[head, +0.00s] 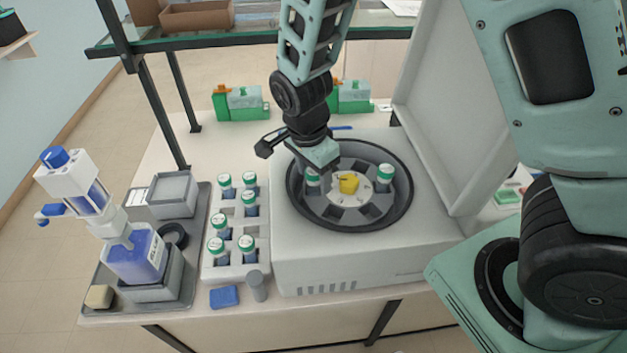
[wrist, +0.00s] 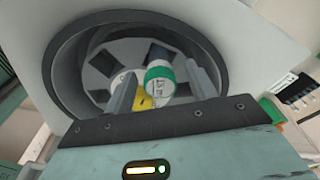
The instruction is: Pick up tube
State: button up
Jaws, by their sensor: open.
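My gripper (wrist: 162,92) is open and points down into the round well of the centrifuge (head: 300,258). A tube (wrist: 159,80) with a green-and-white cap and a label sits in the rotor between my two fingers in the wrist view. In the head view this tube (head: 312,178) is partly hidden by my gripper (head: 322,172). Whether the fingers touch it cannot be told. A second capped tube (head: 385,174) stands in the rotor on the right. The rotor's yellow centre knob (head: 348,183) is beside the fingers.
The centrifuge lid (head: 432,100) stands open at the right. A white rack (head: 235,258) with several capped tubes is on the left. A grey tray (head: 192,290) holds a blue-liquid bottle (head: 135,255). A glass shelf (head: 220,43) crosses the back.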

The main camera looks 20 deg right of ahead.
jog(key=shift+d+f, duration=0.15)
jog(key=shift+f, duration=0.65)
jog(key=shift+c, duration=0.4)
jog(key=c, duration=1)
